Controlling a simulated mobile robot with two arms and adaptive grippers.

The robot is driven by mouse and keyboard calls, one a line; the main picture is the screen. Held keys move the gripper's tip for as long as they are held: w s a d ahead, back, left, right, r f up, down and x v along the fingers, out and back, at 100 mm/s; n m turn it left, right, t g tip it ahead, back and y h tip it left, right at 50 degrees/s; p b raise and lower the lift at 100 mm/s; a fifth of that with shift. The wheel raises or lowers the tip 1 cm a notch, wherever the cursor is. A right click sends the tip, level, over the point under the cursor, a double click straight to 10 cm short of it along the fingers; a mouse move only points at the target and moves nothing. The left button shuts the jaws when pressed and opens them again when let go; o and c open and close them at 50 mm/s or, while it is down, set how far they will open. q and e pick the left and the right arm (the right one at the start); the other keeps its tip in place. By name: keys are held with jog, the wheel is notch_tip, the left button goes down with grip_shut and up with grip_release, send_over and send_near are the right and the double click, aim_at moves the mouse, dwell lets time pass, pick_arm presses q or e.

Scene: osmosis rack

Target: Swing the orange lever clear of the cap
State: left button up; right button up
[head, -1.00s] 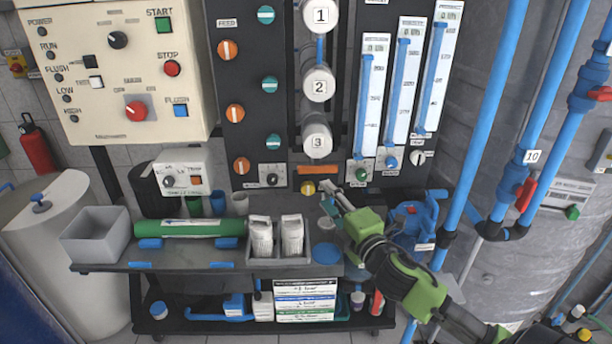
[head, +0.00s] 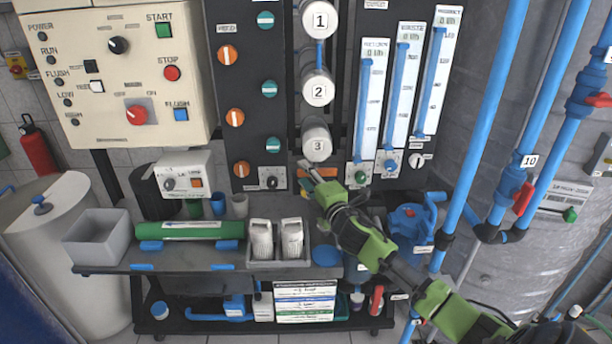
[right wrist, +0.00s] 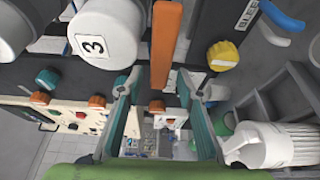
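The orange lever (head: 328,171) lies sideways just under the white cap marked 3 (head: 316,140) on the dark panel. My right gripper (head: 309,170) is in front of the lever and hides part of it. In the right wrist view the lever (right wrist: 166,42) is a long bar beside the cap (right wrist: 110,32), with its near end between the fingertips. My left gripper is not in view.
A yellow knob (right wrist: 223,56) sits close to the lever. White bottles (head: 262,238) stand in a tray on the shelf below, beside a green cylinder (head: 190,229). Flow meters (head: 372,100) and blue pipes (head: 490,130) are to the right.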

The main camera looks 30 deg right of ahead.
jog(key=shift+c, duration=0.3)
grip_shut()
jog(key=shift+f+m+b, duration=0.1)
jog(key=shift+m+b, duration=0.5)
jog(key=shift+b, duration=0.25)
jog(key=shift+r+m+t+b, duration=0.35)
jog(key=shift+r+m+t, duration=0.1)
jog(key=shift+m, duration=0.15)
jog(key=shift+o, duration=0.3)
grip_release()
jog(key=shift+s, duration=0.1)
